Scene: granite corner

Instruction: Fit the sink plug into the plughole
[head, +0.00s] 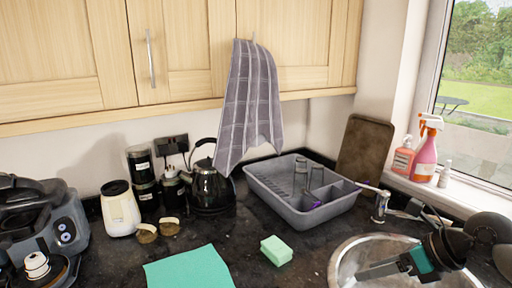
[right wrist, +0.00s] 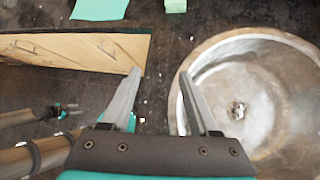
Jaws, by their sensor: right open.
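The round metal sink (head: 345,262) is at the lower right of the head view, partly hidden by my right arm. In the right wrist view, the sink (right wrist: 180,100) fills the right side. The plughole (right wrist: 237,110) shows as a small metal fitting on its floor. My right gripper (head: 362,272) is over the sink in the head view. In the right wrist view its jaws (right wrist: 160,73) are apart with nothing between them, left of the plughole and near the rim. I cannot make out the sink plug in either view. My left gripper is not seen.
A grey dish rack (head: 290,206) stands behind the sink, near the tap (head: 381,206). A green sponge (head: 276,250) and a teal cloth (head: 190,270) lie on the dark worktop. A kettle (head: 211,188) stands at the back. A wooden panel (right wrist: 70,50) shows in the wrist view.

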